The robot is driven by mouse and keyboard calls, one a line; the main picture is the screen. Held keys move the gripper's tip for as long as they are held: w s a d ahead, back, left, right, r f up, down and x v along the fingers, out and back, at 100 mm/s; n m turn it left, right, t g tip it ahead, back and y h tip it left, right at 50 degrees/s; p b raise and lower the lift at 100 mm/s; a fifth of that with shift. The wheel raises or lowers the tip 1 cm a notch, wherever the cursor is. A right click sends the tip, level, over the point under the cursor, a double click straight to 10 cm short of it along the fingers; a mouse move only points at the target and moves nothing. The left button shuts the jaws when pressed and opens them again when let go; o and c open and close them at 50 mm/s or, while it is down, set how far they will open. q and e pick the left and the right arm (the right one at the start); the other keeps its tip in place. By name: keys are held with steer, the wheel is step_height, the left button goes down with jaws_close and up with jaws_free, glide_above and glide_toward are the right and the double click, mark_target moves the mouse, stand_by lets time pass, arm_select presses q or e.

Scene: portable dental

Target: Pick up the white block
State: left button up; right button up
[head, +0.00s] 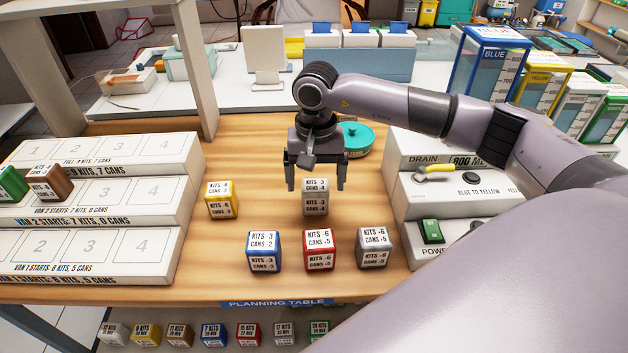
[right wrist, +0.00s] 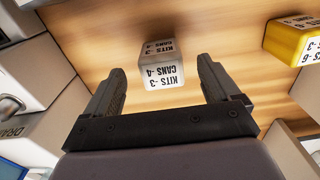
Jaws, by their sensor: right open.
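The white block (head: 315,204), labelled KITS -3 CANS -4 on top, sits on the wooden table behind the row of blue, red and grey blocks. My right gripper (head: 316,186) points down over it, open, with one finger to each side in the picture. In the right wrist view the white block (right wrist: 161,66) shows between and beyond the two open fingers (right wrist: 160,78), with nothing gripped. I cannot tell the exact height of the fingertips over it. My left gripper is not in view.
A blue block (head: 264,252), a red block (head: 320,250) and a grey block (head: 373,248) stand in front. A yellow block (head: 221,200) is to the left. White stepped racks (head: 90,262) stand left, a white control box (head: 460,200) right, a teal round object (head: 357,138) behind.

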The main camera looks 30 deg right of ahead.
mark_target(315, 197)
steer(key=shift+w+d, duration=0.1)
steer(key=shift+w, duration=0.1)
steer(key=shift+w+d+f, duration=0.1)
steer(key=shift+f, duration=0.05)
steer(key=f, duration=0.2)
steer(key=f+p, duration=0.1)
steer(key=f, duration=0.3)
steer(key=shift+w+d+f, duration=0.15)
steer(key=shift+w+f, duration=0.1)
steer(key=shift+f, duration=0.15)
steer(key=c, duration=1.1)
